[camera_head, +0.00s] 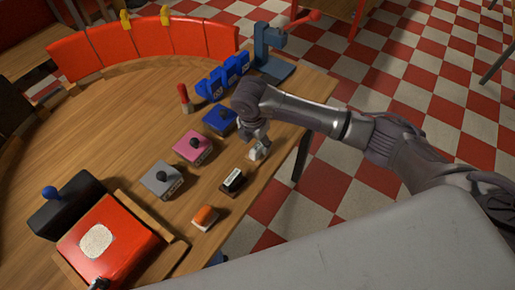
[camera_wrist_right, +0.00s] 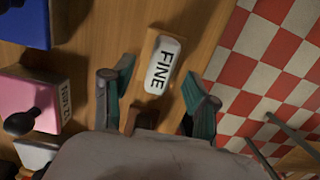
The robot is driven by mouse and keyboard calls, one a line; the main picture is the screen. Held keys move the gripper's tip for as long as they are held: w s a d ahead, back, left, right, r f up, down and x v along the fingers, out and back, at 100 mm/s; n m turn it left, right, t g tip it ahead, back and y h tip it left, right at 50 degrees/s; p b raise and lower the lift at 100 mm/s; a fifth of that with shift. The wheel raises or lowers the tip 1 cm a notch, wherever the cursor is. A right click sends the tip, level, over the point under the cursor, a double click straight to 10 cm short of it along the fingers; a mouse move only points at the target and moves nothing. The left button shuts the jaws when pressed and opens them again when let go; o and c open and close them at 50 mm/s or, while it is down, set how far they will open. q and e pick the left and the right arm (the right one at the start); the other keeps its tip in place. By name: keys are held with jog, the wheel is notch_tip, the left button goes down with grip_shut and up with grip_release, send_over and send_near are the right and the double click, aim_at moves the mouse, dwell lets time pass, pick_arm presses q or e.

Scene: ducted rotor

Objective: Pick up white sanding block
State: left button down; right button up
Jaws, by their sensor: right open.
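The white sanding block (camera_wrist_right: 163,65), with "FINE" printed on its top and a wooden-looking base, lies on the table near its right edge. In the head view the white block (camera_head: 259,152) shows just below my right gripper (camera_head: 257,134), which partly covers it. In the right wrist view the open fingers of my right gripper (camera_wrist_right: 158,84) stand left and right of the block's near end, with gaps on both sides. I cannot tell the height of the fingertips above the table. My left gripper is not in view.
A black-topped block (camera_head: 233,180) and an orange-topped block (camera_head: 206,216) lie nearer along the edge. Grey (camera_head: 162,179), pink (camera_head: 194,147) and blue (camera_head: 220,118) knobbed blocks stand to the left. A red case (camera_head: 125,235) is at lower left. Checkered floor lies beyond the edge.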

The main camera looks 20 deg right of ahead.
jog(key=shift+w+d+f, duration=0.1)
jog(key=shift+d+f, duration=0.05)
jog(key=shift+f, duration=0.6)
jog(key=shift+d+f, duration=0.1)
jog(key=shift+f, duration=0.6)
grip_shut()
jog(key=shift+r, duration=0.1)
jog(key=shift+r, duration=0.6)
notch_tip(320, 180, up, 3)
jog(key=shift+d+f+b, duration=0.1)
jog(key=shift+b, duration=0.5)
jog(key=s+d+r+b, duration=0.1)
jog(key=s+d+r, duration=0.4)
jog(key=s, duration=0.5)
jog(key=shift+s+r, duration=0.15)
jog(key=shift+r, duration=0.8)
jog(key=shift+d, duration=0.15)
